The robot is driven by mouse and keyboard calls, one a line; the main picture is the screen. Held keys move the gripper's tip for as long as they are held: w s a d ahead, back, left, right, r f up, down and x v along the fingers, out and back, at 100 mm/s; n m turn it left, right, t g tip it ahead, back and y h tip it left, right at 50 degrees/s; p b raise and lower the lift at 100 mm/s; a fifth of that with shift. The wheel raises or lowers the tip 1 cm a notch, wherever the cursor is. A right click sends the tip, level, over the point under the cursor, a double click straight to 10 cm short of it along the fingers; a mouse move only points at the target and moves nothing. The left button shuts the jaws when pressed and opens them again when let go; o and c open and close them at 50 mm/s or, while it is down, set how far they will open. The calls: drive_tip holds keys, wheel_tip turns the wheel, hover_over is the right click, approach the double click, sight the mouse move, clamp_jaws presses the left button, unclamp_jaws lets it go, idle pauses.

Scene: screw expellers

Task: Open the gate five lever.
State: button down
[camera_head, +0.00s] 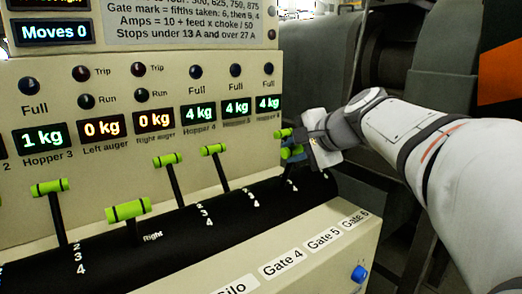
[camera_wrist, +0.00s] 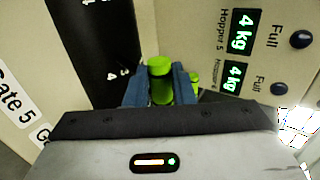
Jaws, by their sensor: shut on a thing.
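In the wrist view, the gate five lever's green handle (camera_wrist: 160,66) stands between the blue-grey fingers of my gripper (camera_wrist: 158,92), in line with the Gate 5 label (camera_wrist: 15,95). In the head view, my gripper (camera_head: 298,148) is at the right end of the lever row, shut on the lower green handle (camera_head: 290,153). The fingers partly cover it, and its stem is mostly hidden. A second green handle (camera_head: 283,133) shows just above it in the head view. In the wrist view a neighbouring handle (camera_wrist: 194,79) shows close beyond the right finger.
Several other green-handled levers stand to the left, the closest (camera_head: 213,149) clear of my gripper. The black drum (camera_head: 190,220) carries white scale numbers. The beige panel rises behind, with hopper 4, 5 and 6 displays reading 4 kg. A blue knob (camera_head: 359,273) sits on the front.

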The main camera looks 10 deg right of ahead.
drive_tip(key=shift+f, duration=0.15)
drive_tip(key=c, duration=1.4)
unclamp_jaws()
drive_tip(key=shift+w, duration=0.1)
drive_tip(key=shift+o, duration=0.8)
drive_tip(key=p+v, duration=0.1)
drive_tip(key=v, duration=0.7)
drive_tip(key=shift+a, duration=0.1)
